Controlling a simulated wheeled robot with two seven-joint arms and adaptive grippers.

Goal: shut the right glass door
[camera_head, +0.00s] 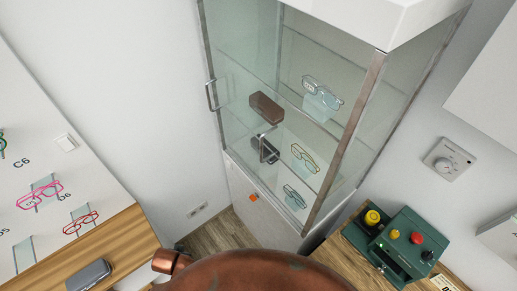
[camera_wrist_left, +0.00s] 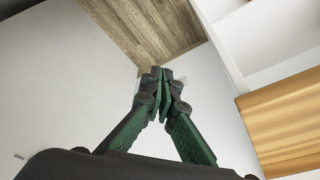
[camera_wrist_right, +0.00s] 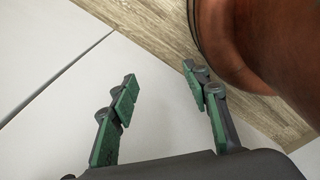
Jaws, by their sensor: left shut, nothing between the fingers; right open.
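A tall glass-fronted cabinet (camera_head: 345,140) stands in the upper middle of the head view. One metal door handle (camera_head: 211,95) shows at the left edge of its glass. My left gripper (camera_wrist_left: 163,88) is shut and empty in the left wrist view. My right gripper (camera_wrist_right: 160,80) is open and empty before pale panels. Neither gripper shows in the head view.
Eyeglasses (camera_head: 322,92) and a brown case (camera_head: 266,107) are on the cabinet shelves. A green device with buttons (camera_head: 400,245) stands on a wooden surface at right. A display with glasses and a grey case (camera_head: 88,274) is at left. Some wooden floor (camera_head: 222,232) shows between.

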